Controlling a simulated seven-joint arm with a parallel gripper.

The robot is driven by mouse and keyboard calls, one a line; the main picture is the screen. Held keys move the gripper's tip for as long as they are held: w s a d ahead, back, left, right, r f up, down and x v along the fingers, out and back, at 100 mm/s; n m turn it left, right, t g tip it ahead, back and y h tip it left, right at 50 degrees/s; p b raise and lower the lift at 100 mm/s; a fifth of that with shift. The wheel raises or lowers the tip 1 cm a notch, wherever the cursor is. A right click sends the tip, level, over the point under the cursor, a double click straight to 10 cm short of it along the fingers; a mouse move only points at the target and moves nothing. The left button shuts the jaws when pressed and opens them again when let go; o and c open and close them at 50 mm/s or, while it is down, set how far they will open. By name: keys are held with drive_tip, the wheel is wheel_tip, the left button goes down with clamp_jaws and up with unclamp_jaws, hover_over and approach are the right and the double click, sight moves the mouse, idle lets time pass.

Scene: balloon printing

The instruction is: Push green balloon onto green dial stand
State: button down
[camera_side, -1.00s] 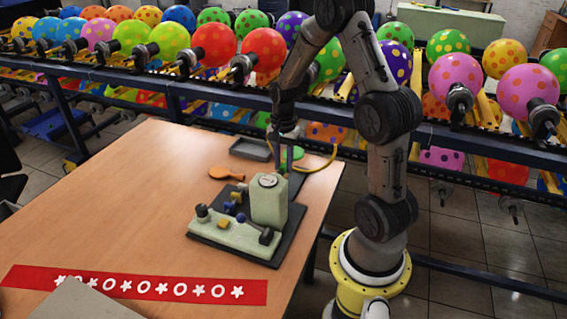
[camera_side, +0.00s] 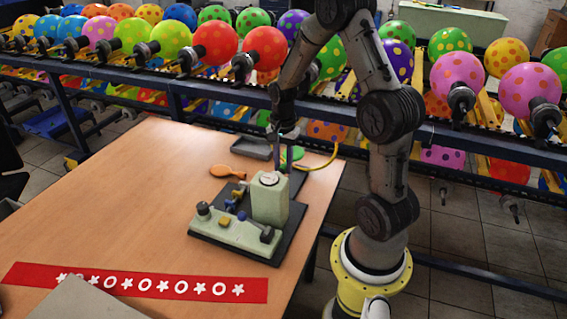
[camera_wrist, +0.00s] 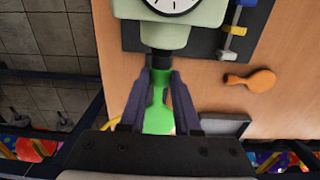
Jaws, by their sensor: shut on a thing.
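The green balloon (camera_wrist: 158,115) is small and flat, between the two fingers of my gripper (camera_wrist: 160,78) in the wrist view. My gripper is shut on it. The balloon's narrow neck points at the dark nozzle (camera_wrist: 162,60) of the pale green dial stand (camera_wrist: 170,15). Neck and nozzle meet in line; I cannot tell how far the neck is over the nozzle. In the side view, the stand (camera_side: 270,205) is on the table and my gripper (camera_side: 279,160) is just behind it. Part of the balloon (camera_side: 296,154) shows there beside the fingers.
An orange balloon (camera_side: 225,172) lies on the table (camera_side: 150,210) left of the stand. A grey tray (camera_side: 250,148) is behind it. A yellow hose (camera_side: 328,160) curves at the right. A red printed strip (camera_side: 50,282) lies in front. Racks of inflated balloons stand behind.

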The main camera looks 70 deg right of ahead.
drive_tip(key=c, duration=0.5)
unclamp_jaws()
drive_tip(key=shift+c, duration=0.2)
drive_tip(key=shift+r, duration=4.5)
